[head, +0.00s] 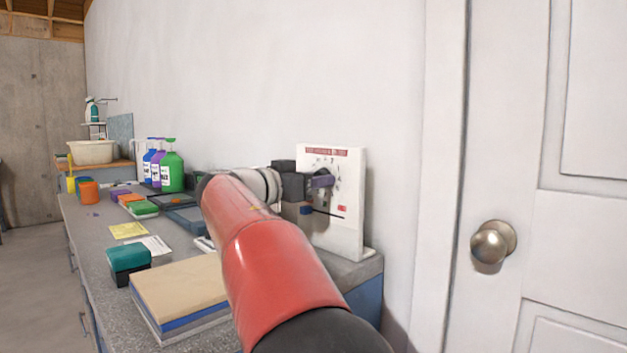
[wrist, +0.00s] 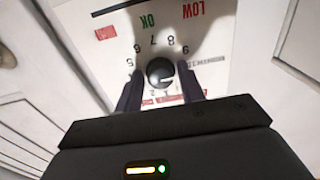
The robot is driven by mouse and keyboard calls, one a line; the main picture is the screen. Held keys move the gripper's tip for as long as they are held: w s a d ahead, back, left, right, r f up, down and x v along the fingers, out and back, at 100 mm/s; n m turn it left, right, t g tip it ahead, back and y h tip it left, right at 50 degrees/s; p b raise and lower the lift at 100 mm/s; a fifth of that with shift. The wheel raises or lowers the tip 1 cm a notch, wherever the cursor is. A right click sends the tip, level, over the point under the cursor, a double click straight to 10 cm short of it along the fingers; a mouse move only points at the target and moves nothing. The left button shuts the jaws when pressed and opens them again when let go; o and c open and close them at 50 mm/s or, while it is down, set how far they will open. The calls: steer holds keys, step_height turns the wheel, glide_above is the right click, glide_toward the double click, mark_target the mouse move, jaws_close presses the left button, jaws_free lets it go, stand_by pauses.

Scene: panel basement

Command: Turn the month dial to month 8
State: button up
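A white panel (head: 353,165) with a red header and several black marks stands upright at the right end of the workbench. In the wrist view, the white panel (wrist: 222,62) appears upside down. Its round black month dial (wrist: 159,71) has numbers around it, with 5 to 9 readable on the far side. A pale mark shows on the knob's lower right edge; which number it points to is unclear. My gripper (wrist: 161,76) is open, with a dark finger on each side of the dial; contact cannot be told. In the head view my gripper (head: 318,182) covers the dial.
Stacked books (head: 180,288), a teal-topped block (head: 128,259) and several bottles (head: 172,168) stand on the workbench (head: 95,240). A white door with a knob (head: 492,243) is at the right.

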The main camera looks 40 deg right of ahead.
steer(key=c, duration=0.6)
steer(key=shift+n, duration=0.5)
steer(key=n, duration=1)
steer(key=shift+n+b, duration=0.4)
steer(key=o, duration=1)
